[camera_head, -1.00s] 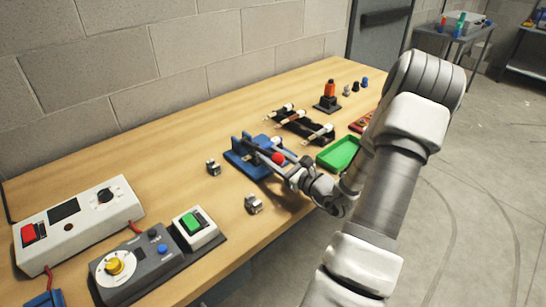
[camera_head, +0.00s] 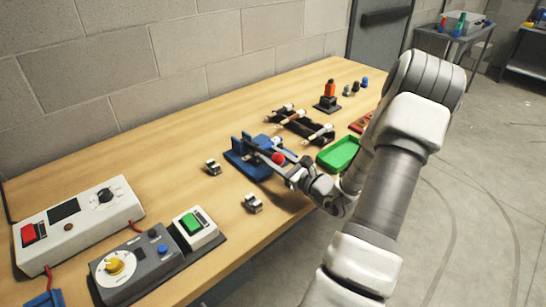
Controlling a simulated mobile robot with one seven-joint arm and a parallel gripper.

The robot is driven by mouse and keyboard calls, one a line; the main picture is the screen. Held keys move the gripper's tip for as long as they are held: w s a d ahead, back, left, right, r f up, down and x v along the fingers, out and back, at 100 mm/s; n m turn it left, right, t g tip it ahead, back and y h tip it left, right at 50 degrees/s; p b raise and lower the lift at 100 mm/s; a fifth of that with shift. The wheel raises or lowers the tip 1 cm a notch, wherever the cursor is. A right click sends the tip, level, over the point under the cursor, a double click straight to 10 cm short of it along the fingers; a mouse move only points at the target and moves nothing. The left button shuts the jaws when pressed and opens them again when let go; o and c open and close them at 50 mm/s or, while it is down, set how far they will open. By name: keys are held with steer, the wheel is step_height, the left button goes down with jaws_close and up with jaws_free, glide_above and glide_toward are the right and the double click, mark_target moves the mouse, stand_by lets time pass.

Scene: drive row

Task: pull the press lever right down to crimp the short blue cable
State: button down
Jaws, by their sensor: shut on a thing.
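The blue press (camera_head: 240,157) stands on the wooden bench near the middle of the view. Its lever (camera_head: 262,149) reaches out from the press toward my arm and carries a red ball knob (camera_head: 278,158). My gripper (camera_head: 284,165) is at the knob end of the lever and is shut on it; the fingers are small and partly hidden by the knob and my wrist. I cannot make out the short blue cable in the press.
A green tray (camera_head: 338,153) lies right of my gripper. A black rack (camera_head: 303,127) with several cylindrical pieces stands behind the press. Small metal blocks (camera_head: 212,167) (camera_head: 252,204) sit left and in front. Control boxes (camera_head: 80,222) fill the near left; bench between is clear.

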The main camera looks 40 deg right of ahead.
steer(key=shift+f, duration=0.15)
step_height(320, 180, down, 2)
steer(key=shift+s+f+b, duration=0.15)
steer(key=shift+f+b, duration=0.05)
steer(key=shift+b, duration=0.55)
steer(key=shift+c, duration=2.3)
jaws_free()
steer(key=shift+r, duration=0.1)
steer(key=s+d+p, duration=0.1)
steer(key=s, duration=1.6)
steer(key=shift+d, duration=0.4)
steer(key=shift+s, duration=0.1)
